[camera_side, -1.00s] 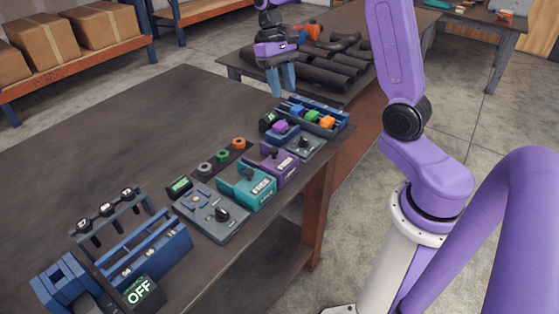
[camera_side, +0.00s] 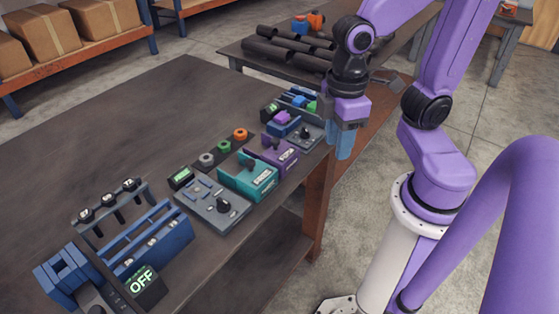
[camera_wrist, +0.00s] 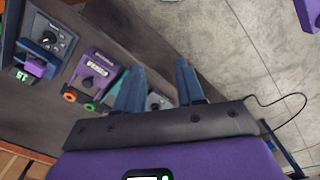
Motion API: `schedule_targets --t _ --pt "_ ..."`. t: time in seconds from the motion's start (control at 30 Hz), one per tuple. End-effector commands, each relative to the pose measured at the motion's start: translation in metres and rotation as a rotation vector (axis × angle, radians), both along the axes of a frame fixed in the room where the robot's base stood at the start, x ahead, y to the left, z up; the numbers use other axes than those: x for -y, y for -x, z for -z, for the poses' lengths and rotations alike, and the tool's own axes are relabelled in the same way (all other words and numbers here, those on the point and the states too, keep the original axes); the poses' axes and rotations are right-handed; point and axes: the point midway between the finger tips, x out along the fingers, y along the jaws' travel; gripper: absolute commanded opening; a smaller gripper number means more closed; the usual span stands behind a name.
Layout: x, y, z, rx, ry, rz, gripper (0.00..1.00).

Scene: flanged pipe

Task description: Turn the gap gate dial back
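Two grey panels with black dials are in view, and I cannot tell by label which is the gap gate dial. One dial (camera_side: 223,205) is on the front grey panel; the other dial (camera_side: 305,132) is on the panel at the table's right end. The right-end dial also shows at upper left in the wrist view (camera_wrist: 47,39). The front panel shows partly between my fingers in the wrist view (camera_wrist: 155,101), farther off. My gripper (camera_side: 345,142) points down just right of the right-end panel, beyond the table edge. Its blue fingers (camera_wrist: 158,78) are apart and empty.
A purple box (camera_side: 279,154) and a teal box (camera_side: 247,178) stand between the panels. Coloured rings (camera_side: 223,146) lie behind them. A blue rack (camera_side: 150,240) and an OFF display (camera_side: 141,283) are at the front left. The table's back left is clear.

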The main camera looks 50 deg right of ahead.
Motion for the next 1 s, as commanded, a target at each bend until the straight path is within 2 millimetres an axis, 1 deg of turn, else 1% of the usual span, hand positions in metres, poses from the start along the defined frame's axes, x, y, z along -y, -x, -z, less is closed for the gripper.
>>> schedule_targets --t 0.03,0.1,0.2,0.3,0.37,0.47,0.67,0.8,0.87,1.0 --pt "0.001 0.011 0.002 0.009 -0.009 -0.05 0.38" --pt "0.002 0.021 0.004 0.017 -0.018 -0.1 0.38" --pt "0.004 0.03 0.006 0.024 -0.026 -0.147 0.38" --pt "0.004 0.033 0.007 0.027 -0.03 -0.159 0.38" --pt "0.004 0.029 0.007 0.028 -0.03 -0.138 0.38" --pt "0.005 0.015 0.005 0.027 -0.027 -0.051 0.38" --pt "0.013 -0.033 -0.001 0.026 -0.019 0.238 0.38" --pt "0.027 -0.066 -0.004 0.024 -0.015 0.448 0.38" --pt "0.034 -0.08 -0.005 0.023 -0.012 0.538 0.38" --pt "0.057 -0.111 -0.008 0.022 -0.008 0.748 0.38"
